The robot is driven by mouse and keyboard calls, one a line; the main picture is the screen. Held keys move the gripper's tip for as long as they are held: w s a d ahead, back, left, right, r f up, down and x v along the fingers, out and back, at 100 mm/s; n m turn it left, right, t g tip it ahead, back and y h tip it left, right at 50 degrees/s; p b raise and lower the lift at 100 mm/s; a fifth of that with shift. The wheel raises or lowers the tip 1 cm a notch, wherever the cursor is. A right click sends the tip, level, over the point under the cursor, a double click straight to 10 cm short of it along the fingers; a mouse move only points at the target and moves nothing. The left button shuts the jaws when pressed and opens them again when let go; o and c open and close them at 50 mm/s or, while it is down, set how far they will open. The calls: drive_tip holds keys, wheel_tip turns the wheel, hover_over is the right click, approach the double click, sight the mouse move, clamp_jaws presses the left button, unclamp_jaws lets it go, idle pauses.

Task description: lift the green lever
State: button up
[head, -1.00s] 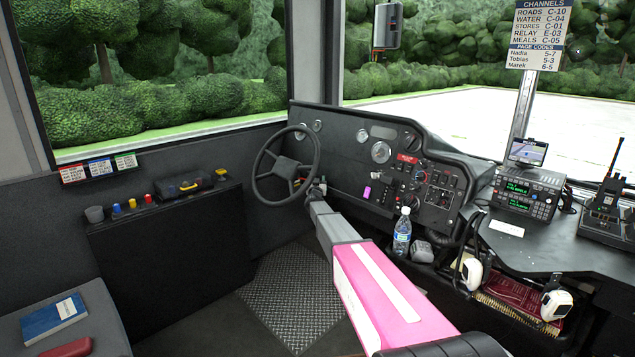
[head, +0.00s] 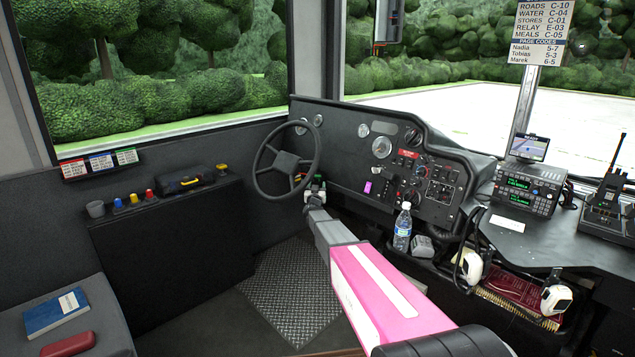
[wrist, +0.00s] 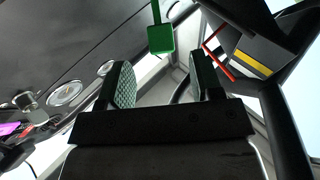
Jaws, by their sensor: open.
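The green lever (wrist: 160,38) shows in the wrist view as a flat green paddle on a thin green stem. It hangs near the top middle, beyond my fingertips and between their lines. My gripper (wrist: 163,78) is open and empty, with one textured finger on each side of the paddle's line. In the head view my gripper (head: 315,187) is small, beside the lower right rim of the steering wheel. A bit of green shows there, too small to make out the lever's shape.
The steering wheel (head: 287,160) is close to my gripper on the left. The dashboard (head: 345,150) rises behind it. A water bottle (head: 402,230) stands right of my arm. In the wrist view a red rod (wrist: 218,62) lies right of the lever.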

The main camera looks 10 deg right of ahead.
drive_tip(key=shift+v, duration=0.9)
drive_tip(key=s+a+f+n+g+y, duration=0.15)
drive_tip(key=s+f+g, duration=0.25)
drive_tip(key=s, duration=0.4)
drive_tip(key=s+f+n+g+y, duration=0.1)
drive_tip(key=s+f+g+y, duration=0.2)
drive_tip(key=s, duration=0.5)
drive_tip(key=s+f+n+g+y, duration=0.15)
drive_tip(key=s+f+g, duration=0.25)
drive_tip(key=s, duration=0.4)
drive_tip(key=s+d+f+m+g+h, duration=0.1)
drive_tip(key=s+d+g, duration=0.2)
drive_tip(key=s+g, duration=0.6)
drive_tip(key=s, duration=1.7)
drive_tip(key=shift+s+f, duration=0.2)
drive_tip(key=shift+s, duration=0.05)
